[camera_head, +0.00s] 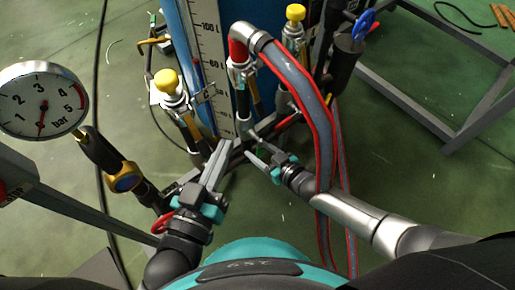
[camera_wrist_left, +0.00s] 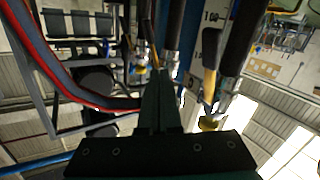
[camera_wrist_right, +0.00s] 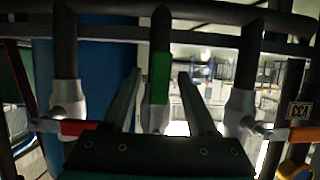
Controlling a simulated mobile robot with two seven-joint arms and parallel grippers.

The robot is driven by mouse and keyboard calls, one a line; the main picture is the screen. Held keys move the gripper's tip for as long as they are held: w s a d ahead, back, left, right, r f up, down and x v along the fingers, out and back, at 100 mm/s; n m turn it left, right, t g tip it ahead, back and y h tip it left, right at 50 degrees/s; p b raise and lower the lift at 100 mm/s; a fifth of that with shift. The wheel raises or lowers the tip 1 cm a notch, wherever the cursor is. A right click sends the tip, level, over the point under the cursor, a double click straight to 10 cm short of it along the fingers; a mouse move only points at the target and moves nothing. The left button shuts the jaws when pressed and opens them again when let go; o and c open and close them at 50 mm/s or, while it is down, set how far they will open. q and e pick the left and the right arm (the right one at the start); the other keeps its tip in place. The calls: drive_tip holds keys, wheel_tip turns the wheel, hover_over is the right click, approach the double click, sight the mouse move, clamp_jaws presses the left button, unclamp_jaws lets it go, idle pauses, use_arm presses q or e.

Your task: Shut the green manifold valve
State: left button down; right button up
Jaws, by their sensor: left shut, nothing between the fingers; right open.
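The green valve handle (camera_wrist_right: 159,78) stands upright on the middle branch of the dark pipe manifold (camera_wrist_right: 210,13) in the right wrist view. My right gripper (camera_wrist_right: 160,74) is open, with one finger on each side of the handle and visible gaps between. In the head view, my right gripper (camera_head: 251,148) is low at the manifold beside the blue column, where the handle is mostly hidden. My left gripper (camera_head: 222,147) is shut and empty, left of the right one. Its closed fingers (camera_wrist_left: 158,78) also show in the left wrist view.
A red handle (camera_wrist_right: 75,127) and an orange handle (camera_wrist_right: 275,132) flank the green one on neighbouring branches. A red-and-grey hose (camera_head: 305,85) arches close to my right gripper. A pressure gauge (camera_head: 42,100) stands at left, and a grey metal frame (camera_head: 440,115) at right.

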drive_tip(key=shift+c, duration=0.3)
clamp_jaws()
idle(0.3)
idle(0.9)
